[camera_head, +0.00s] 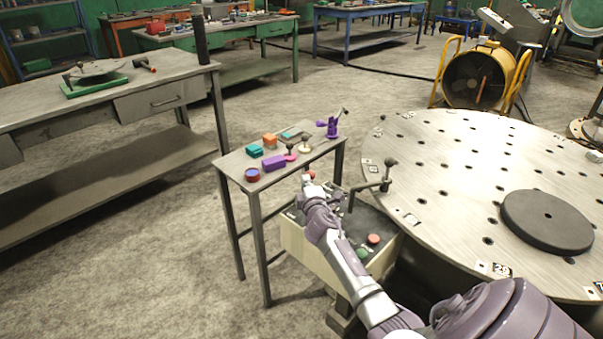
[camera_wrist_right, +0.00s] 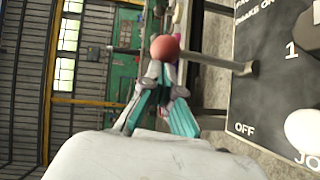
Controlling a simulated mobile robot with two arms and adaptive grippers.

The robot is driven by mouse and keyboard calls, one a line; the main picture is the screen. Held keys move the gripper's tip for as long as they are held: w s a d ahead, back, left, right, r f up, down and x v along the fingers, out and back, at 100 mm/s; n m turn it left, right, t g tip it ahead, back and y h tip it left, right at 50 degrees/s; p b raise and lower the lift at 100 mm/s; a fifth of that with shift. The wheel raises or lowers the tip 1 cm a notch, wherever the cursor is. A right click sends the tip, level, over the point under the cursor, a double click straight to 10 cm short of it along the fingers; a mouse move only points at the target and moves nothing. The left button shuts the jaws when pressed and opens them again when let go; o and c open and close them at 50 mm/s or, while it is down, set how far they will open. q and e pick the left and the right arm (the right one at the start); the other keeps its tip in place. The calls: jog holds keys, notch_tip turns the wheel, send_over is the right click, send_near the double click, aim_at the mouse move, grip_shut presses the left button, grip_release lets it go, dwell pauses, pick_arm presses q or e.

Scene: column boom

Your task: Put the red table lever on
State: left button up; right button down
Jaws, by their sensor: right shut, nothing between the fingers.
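The red table lever shows as a red ball knob (camera_wrist_right: 165,48) on a grey rod in the right wrist view, beside a dark panel (camera_wrist_right: 262,75) marked OFF and 1. In the head view, the red knob (camera_head: 311,174) shows small, just past the gripper tip at the far left end of the control box (camera_head: 310,249). My right gripper (camera_wrist_right: 160,78) is shut and empty, with its teal-padded fingertips right at the knob. I cannot tell whether they touch it. In the head view my right gripper (camera_head: 307,183) and arm hide part of the panel. My left gripper is out of view.
A black-knobbed crank lever (camera_head: 386,180) stands on the box, near red (camera_head: 373,238) and green (camera_head: 361,253) buttons. A large round table (camera_head: 450,170) is to the right. A small side table (camera_head: 232,164) with several coloured items stands left of the box.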

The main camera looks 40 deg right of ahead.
aim_at(314, 174)
jog(key=shift+d+r+m+g+y+p, duration=0.2)
jog(key=shift+d+p, duration=0.25)
jog(key=shift+p, duration=0.4)
jog(key=shift+d+r+m+g+y+p, duration=0.15)
jog(key=shift+d+m+p, duration=0.25)
jog(key=shift+p, duration=0.4)
jog(key=shift+d+r+m+g+y+p, duration=0.2)
jog(key=shift+d+p, duration=0.25)
jog(key=shift+p, duration=0.4)
jog(key=shift+d+f, duration=0.15)
jog(key=shift+d, duration=0.2)
jog(key=d, duration=0.1)
jog(key=d+b, duration=0.1)
jog(key=shift+w+d+f, duration=0.1)
jog(key=shift+d+f, duration=0.15)
jog(key=shift+d, duration=0.05)
jog(key=shift+d+r, duration=0.1)
